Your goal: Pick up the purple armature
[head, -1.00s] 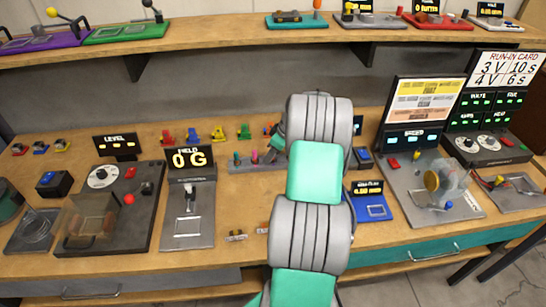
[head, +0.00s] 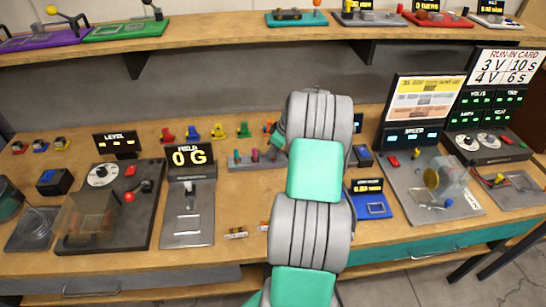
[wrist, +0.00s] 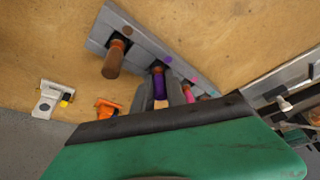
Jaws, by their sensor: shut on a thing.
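The purple armature (wrist: 158,85) stands on a grey rack (wrist: 129,40) in the wrist view. My gripper (wrist: 161,92) is shut on it, with one finger on each side. Its lower end is partly hidden by the fingers and the dark edge of my gripper body. I cannot tell whether it is clear of the rack. In the head view my arm hides my gripper, and the rack (head: 240,166) shows only its left part.
A brown-topped armature (wrist: 115,60) and a pink one (wrist: 188,92) stand close on either side on the rack. An orange part (wrist: 107,108) and a grey-white part (wrist: 48,100) lie beside it. A blue stand (head: 372,205) is right of my arm.

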